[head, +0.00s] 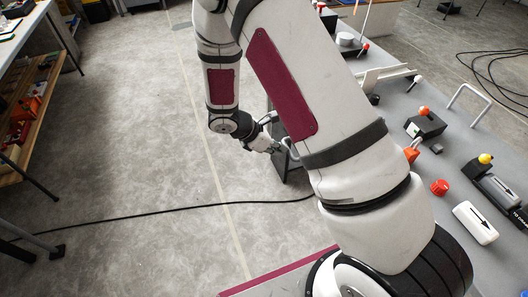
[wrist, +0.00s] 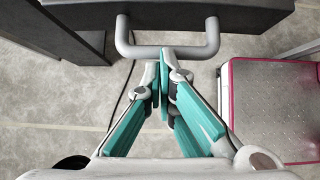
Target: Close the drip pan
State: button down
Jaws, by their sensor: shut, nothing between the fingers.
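The drip pan appears as a dark front panel (wrist: 245,16) across the top of the wrist view, with a grey U-shaped handle (wrist: 140,51) standing out from it. In the head view the dark panel (head: 279,172) shows partly at the bench's left side, and my arm hides the rest. My gripper (wrist: 166,56) has its fingers together and empty, with the tips at the middle of the handle bar. I cannot tell whether they touch it. In the head view my gripper (head: 275,149) is beside the panel.
The grey bench top (head: 420,190) at right carries several coloured knobs and switches. A black cable (head: 160,211) crosses the floor. A shelf unit (head: 40,95) stands at left. Open floor lies between. A red-edged grey plate (wrist: 275,105) shows at right in the wrist view.

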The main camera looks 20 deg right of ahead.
jog(key=d, duration=1.3)
jog(key=shift+a, duration=0.35)
jog(key=a, duration=0.1)
jog(key=a+r, duration=0.2)
jog(key=a, duration=0.1)
jog(key=shift+a+p, duration=0.1)
jog(key=shift+p, duration=0.2)
jog(key=v, duration=0.8)
jog(key=shift+a+r, duration=0.15)
jog(key=shift+r, duration=0.1)
